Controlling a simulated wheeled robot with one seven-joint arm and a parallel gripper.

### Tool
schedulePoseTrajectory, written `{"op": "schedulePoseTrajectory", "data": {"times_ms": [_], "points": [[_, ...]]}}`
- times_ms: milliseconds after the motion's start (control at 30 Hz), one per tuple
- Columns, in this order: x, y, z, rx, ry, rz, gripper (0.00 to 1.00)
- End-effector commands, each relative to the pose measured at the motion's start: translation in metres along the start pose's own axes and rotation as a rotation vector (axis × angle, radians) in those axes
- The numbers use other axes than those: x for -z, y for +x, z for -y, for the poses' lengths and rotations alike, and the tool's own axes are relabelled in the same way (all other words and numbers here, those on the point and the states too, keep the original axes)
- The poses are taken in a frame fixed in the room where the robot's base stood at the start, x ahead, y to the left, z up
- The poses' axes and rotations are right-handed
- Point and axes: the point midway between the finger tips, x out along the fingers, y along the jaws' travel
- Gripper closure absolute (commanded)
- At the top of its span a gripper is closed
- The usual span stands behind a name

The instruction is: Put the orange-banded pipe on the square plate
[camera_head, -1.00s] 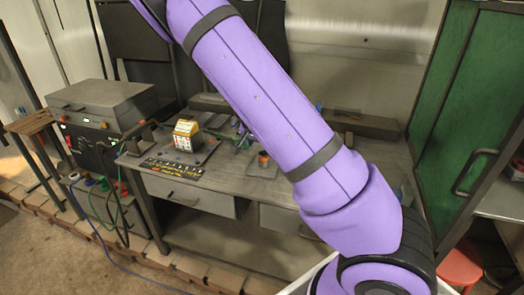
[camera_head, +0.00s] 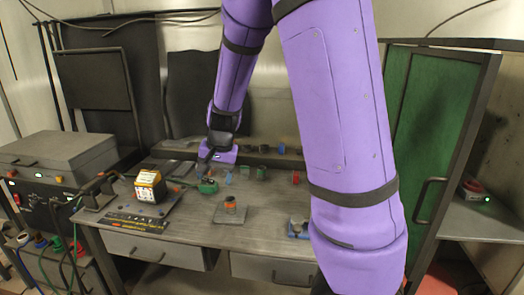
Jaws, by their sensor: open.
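A small dark piece with an orange band (camera_head: 230,203), which looks like the orange-banded pipe, stands upright at the middle of the bench. Under it is a flat grey square plate (camera_head: 238,216); at this size I cannot tell whether it rests on the plate or in something there. My gripper (camera_head: 204,172) is behind and to the left of it, low over the back of the bench, apart from the pipe. Its jaws are open and small in view, with nothing visible held.
A green tool (camera_head: 207,187) lies close below my gripper. A yellow-and-white box (camera_head: 150,187) stands at left. Several small coloured pieces line the back, including a red one (camera_head: 295,178). A blue holder (camera_head: 298,229) is at right, partly behind my arm. Bare bench lies around the plate.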

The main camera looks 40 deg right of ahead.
Motion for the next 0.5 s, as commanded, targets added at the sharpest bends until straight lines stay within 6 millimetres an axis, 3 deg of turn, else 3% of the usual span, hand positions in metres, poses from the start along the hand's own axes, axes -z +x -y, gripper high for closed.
{"op": "schedulePoseTrajectory", "data": {"times_ms": [100,500], "points": [[-0.021,-0.035,-0.001,0.061,-0.082,0.020,0.31],[-0.097,-0.137,-0.025,0.156,-0.404,-0.026,0.31]]}}
